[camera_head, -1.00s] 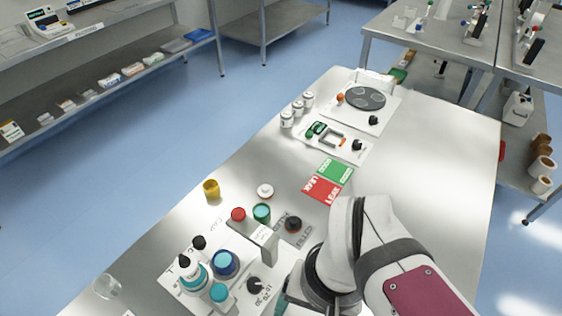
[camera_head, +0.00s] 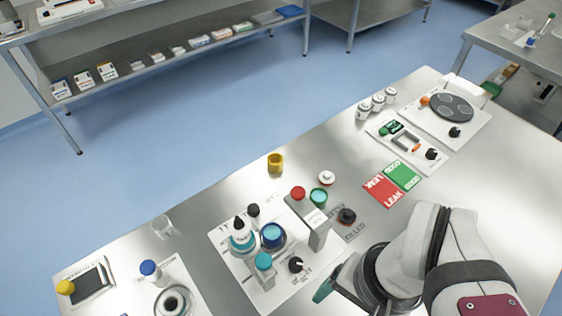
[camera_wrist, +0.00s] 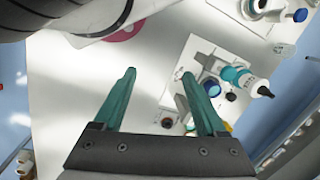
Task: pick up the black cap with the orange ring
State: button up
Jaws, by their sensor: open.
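The black cap with the orange ring (camera_head: 346,216) sits on the metal table, beside the printed word "FILLED" and right of the white station board. Its ring looks dark orange-brown. In the wrist view what looks like the same cap (camera_wrist: 167,122) shows between the fingers, nearer their bases than their tips. My gripper (camera_wrist: 159,73) has two teal fingers, spread apart with nothing between the tips. In the head view only a teal part of my gripper (camera_head: 325,290) shows at the lower middle, nearer the front than the cap; my arm hides the rest.
Bottles and a blue jar (camera_head: 273,235) crowd the board. Bare table lies at the far right.

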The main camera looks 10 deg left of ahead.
jog(key=shift+o, duration=0.2)
jog(key=o, duration=0.3)
jog(key=m+h, duration=0.2)
jog(key=m, duration=0.1)
send_over(349, 213)
notch_tip(349, 213, down, 5)
jog(key=shift+m, duration=0.3)
notch_tip(349, 213, down, 16)
jog(key=shift+f, duration=0.1)
